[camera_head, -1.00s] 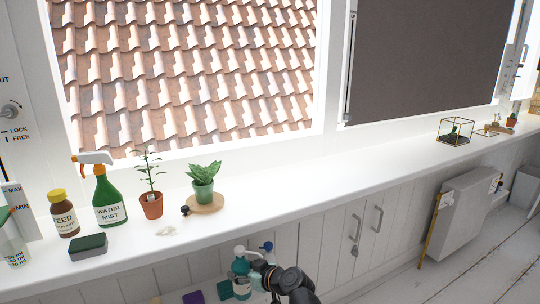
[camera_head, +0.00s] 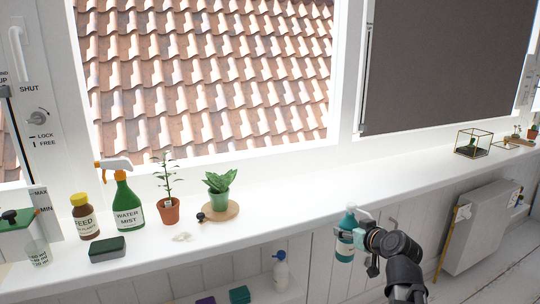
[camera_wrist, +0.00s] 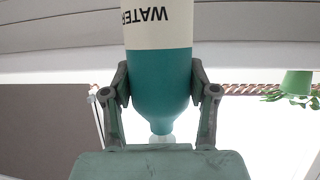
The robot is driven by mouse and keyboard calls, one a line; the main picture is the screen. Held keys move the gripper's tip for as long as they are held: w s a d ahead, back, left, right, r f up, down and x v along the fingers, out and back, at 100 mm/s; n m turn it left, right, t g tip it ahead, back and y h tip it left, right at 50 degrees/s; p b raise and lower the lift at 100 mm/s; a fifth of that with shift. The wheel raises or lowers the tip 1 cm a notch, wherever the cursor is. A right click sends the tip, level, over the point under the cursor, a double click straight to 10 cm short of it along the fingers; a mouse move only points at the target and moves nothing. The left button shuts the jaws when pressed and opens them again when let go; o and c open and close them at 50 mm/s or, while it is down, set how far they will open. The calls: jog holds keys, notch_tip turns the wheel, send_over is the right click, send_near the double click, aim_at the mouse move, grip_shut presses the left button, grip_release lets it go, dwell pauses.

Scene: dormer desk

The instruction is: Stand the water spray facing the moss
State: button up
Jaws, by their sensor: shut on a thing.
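My gripper (camera_head: 357,235) is shut on a teal bottle (camera_head: 344,246) with a white label, roughly upright, in front of the sill's front edge. In the wrist view the fingers of my gripper (camera_wrist: 160,88) press both sides of the bottle (camera_wrist: 160,68); the label's visible letters read "WATER", upside down in the picture. The side its nozzle faces is unclear. A green "WATER MIST" bottle (camera_head: 128,205) with an orange and white trigger stands on the sill at left. A glass terrarium (camera_head: 472,142) with something dark green inside, possibly the moss, stands far right.
The white sill (camera_head: 300,186) is clear between the plant on a wooden disc (camera_head: 222,212) and the terrarium. A feed bottle (camera_head: 84,216), green sponge (camera_head: 107,249) and potted seedling (camera_head: 169,208) stand left. Another bottle (camera_head: 281,271) stands on the lower shelf. A radiator (camera_head: 480,228) is at right.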

jog(key=w+d+r+m+h+p, duration=0.3)
jog(key=r+m+h+p, duration=0.15)
jog(key=r+p, duration=0.25)
jog(key=w+a+r+n+p, duration=0.1)
jog(key=w+a+r+p, duration=0.1)
jog(key=a+r+p, duration=0.7)
notch_tip(320, 180, up, 5)
jog(key=p, duration=0.4)
jog(key=shift+w+a+t+p, duration=0.2)
jog(key=shift+a+t+p, duration=0.15)
jog(key=shift+t+p, duration=0.05)
jog(key=shift+f+y, duration=0.1)
jog(key=shift+y, duration=0.15)
